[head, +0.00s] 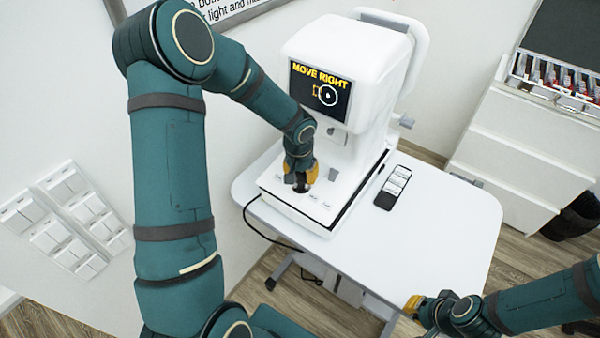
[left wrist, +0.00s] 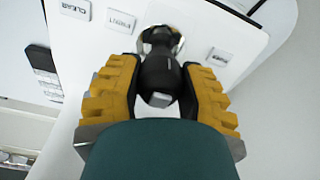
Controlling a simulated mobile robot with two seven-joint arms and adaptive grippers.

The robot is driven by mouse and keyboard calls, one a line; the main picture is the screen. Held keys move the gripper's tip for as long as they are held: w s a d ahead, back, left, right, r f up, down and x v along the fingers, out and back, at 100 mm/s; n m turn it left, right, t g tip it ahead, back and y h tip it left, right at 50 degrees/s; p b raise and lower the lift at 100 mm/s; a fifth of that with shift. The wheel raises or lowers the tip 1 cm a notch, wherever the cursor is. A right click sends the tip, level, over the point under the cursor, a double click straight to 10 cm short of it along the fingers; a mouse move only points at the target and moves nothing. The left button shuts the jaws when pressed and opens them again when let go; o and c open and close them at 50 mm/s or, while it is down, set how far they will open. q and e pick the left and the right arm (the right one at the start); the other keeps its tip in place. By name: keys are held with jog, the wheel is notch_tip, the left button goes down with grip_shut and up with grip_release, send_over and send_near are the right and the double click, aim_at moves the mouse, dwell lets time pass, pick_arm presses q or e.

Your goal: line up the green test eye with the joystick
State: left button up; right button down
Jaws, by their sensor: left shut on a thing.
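The white eye-test machine (head: 345,65) stands on a white table. Its screen (head: 319,92) reads "MOVE RIGHT" in yellow above a small orange square mark and a white ring with a dot; the ring sits to the right of the square, close against it. My left gripper (head: 301,176) is shut on the dark joystick on the machine's base. In the left wrist view the black joystick (left wrist: 160,76) stands between the yellow fingers of this gripper (left wrist: 160,70). My right gripper (head: 420,306) is low near the table's front edge, its fingers unclear. I see no green test eye.
Labelled buttons (left wrist: 119,21) and a grey key (head: 333,174) are beside the joystick. A dark handset (head: 392,187) lies right of the machine. The table's right part (head: 440,225) is clear. A white cabinet (head: 525,150) with a case of lenses stands at the right.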

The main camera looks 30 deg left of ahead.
pick_arm(q)
jog(key=shift+s+d+f, duration=0.15)
jog(key=shift+d, duration=0.1)
jog(key=shift+s+d+b, duration=0.2)
jog(key=shift+d+b, duration=0.2)
jog(key=shift+b, duration=0.05)
jog(key=shift+s+d, duration=0.15)
jog(key=shift+d, duration=0.05)
jog(key=o, duration=1.1)
jog(key=shift+o, duration=0.2)
